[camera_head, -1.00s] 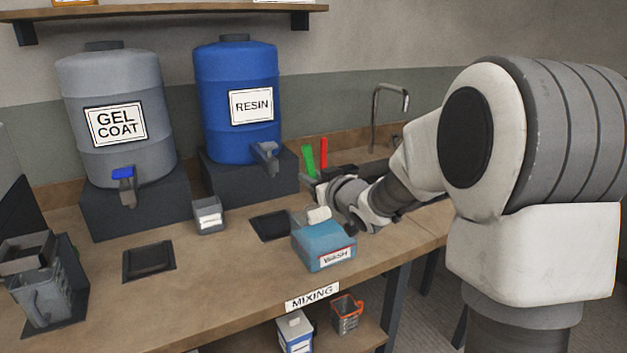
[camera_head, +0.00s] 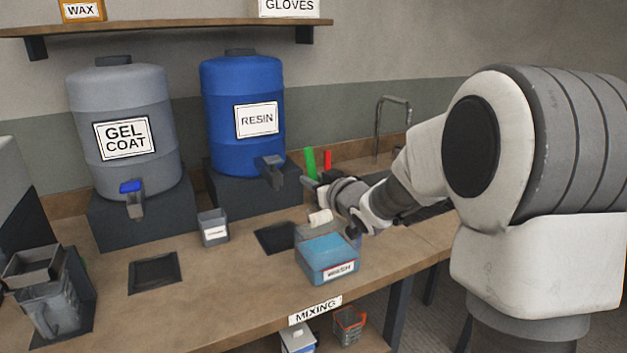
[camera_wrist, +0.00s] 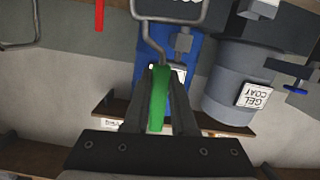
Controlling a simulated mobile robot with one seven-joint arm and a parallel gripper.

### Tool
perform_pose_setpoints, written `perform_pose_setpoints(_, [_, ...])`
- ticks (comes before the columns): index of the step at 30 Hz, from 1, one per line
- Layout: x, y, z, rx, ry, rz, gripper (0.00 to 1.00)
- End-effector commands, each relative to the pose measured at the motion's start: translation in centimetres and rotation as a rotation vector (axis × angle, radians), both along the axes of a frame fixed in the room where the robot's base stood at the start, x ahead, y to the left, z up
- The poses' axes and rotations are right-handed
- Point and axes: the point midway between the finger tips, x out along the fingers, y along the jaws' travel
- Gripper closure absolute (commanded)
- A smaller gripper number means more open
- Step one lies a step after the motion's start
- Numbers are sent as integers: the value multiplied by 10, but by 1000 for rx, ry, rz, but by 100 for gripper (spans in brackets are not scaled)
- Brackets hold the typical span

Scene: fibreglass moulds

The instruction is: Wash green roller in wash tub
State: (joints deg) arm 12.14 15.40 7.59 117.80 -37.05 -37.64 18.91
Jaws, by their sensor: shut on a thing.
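My gripper (camera_head: 318,184) is shut on the handle of the green roller (camera_head: 310,160). The green handle stands upright above the jaws. In the wrist view, the green roller's handle (camera_wrist: 158,105) lies between both fingers, and its bent wire frame runs beyond it. The white roller sleeve (camera_head: 320,217) hangs below my gripper, above the back of the wash tub (camera_head: 325,262). It appears clear of the tub. The wash tub is a blue box labelled WASH on the bench front. Its inside is hard to make out.
A red handle (camera_head: 327,159) stands just right of the green one; it also shows in the wrist view (camera_wrist: 99,15). The blue resin drum (camera_head: 240,90) and grey gel coat drum (camera_head: 125,105) stand behind. A small grey cup (camera_head: 213,228) is left of the tub.

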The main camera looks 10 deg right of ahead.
Motion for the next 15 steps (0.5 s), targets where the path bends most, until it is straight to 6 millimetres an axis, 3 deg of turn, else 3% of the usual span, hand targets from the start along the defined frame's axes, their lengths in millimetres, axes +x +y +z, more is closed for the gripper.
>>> perform_pose_setpoints(5, [0,0,7,0,-1,0,100])
perform_pose_setpoints(15, [0,0,42,0,-1,0,100])
